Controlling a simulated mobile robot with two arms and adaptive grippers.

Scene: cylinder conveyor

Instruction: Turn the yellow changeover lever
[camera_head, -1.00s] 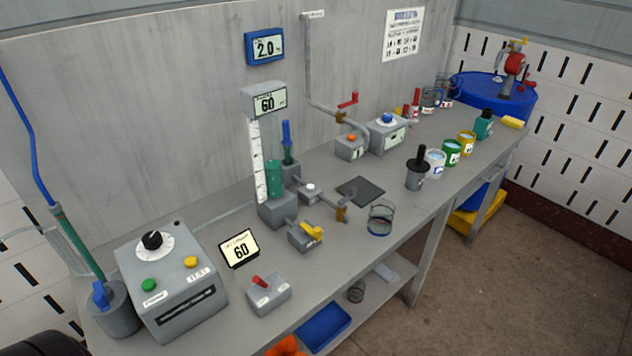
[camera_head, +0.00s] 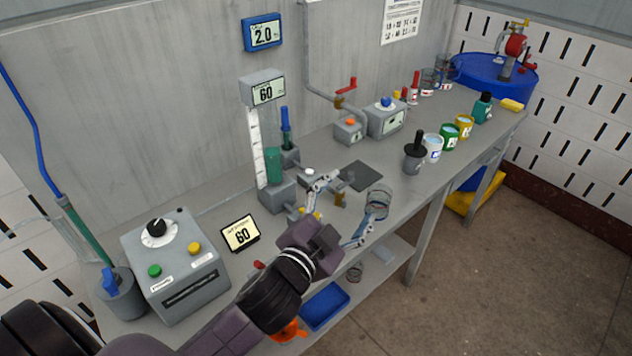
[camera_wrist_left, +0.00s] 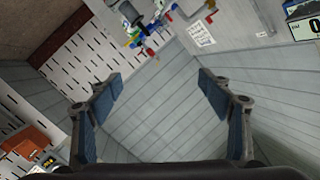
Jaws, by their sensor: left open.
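The yellow changeover lever (camera_head: 311,213) is on a small grey block beside the grey column base, in the head view. My left arm and gripper hide most of it. My left gripper (camera_head: 347,206) is open and empty, its fingers spread above the bench just right of the lever. I cannot tell how high it is above the bench. The left wrist view shows the open fingers (camera_wrist_left: 160,84) with nothing between them; the yellow lever cannot be made out there. My right gripper is not in view.
A wire-like round basket (camera_head: 377,203) stands close by my left gripper. A dark flat pad (camera_head: 359,176) lies behind. Several cans line the bench's right part.

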